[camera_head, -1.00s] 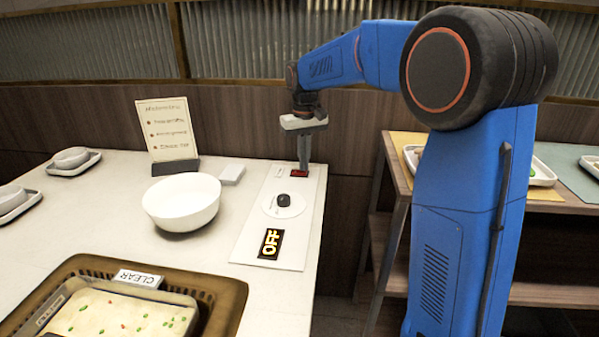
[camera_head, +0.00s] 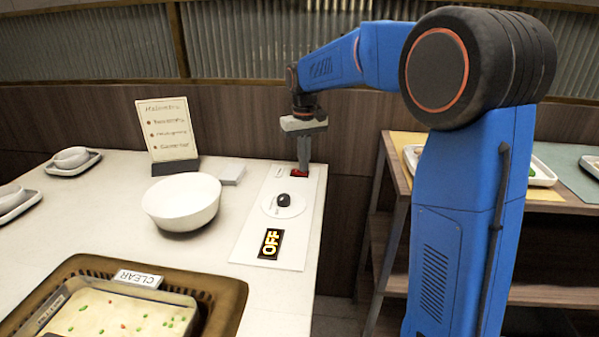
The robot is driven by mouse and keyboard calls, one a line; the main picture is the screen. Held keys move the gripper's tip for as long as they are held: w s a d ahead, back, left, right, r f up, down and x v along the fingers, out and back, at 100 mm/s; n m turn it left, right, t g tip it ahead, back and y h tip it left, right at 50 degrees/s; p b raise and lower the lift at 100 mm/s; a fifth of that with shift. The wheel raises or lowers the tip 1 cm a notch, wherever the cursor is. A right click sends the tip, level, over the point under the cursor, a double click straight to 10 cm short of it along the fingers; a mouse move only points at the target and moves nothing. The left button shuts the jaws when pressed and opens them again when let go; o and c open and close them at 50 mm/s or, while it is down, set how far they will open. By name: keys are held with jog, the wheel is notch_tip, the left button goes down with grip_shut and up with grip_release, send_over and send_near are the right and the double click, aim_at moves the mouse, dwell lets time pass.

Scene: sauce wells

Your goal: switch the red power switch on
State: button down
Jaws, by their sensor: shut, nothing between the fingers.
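The red power switch (camera_head: 296,172) sits at the far end of a white control panel (camera_head: 250,243) on the counter. My gripper (camera_head: 304,168) points straight down with its fingers shut and empty. Its tips are at the switch and hide part of it; I cannot tell whether they touch it. A black display (camera_head: 270,244) at the panel's near end reads "OFF" in yellow letters. A black knob (camera_head: 283,200) on a round white plate lies between the switch and the display.
A white bowl (camera_head: 182,222) and a menu card (camera_head: 168,131) stand left of the panel. A brown tray (camera_head: 226,298) with a "CLEAR" label (camera_head: 138,278) is at front left. A wooden shelf (camera_head: 398,177) stands to the right, across a gap.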

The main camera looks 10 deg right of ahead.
jog(key=shift+r, duration=3.25)
jog(key=s+d+t, duration=0.1)
jog(key=s+d, duration=0.1)
jog(key=s, duration=0.8)
jog(key=s+d+t, duration=0.1)
jog(key=s+d, duration=0.2)
jog(key=s, duration=0.8)
jog(key=s+d+f+t, duration=0.1)
jog(key=s+f, duration=0.4)
jog(key=s, duration=0.4)
jog(key=s+d+f+m+t, duration=0.1)
jog(key=s+f, duration=0.4)
jog(key=s, duration=0.4)
jog(key=shift+f+t, duration=0.25)
jog(key=shift+t, duration=0.15)
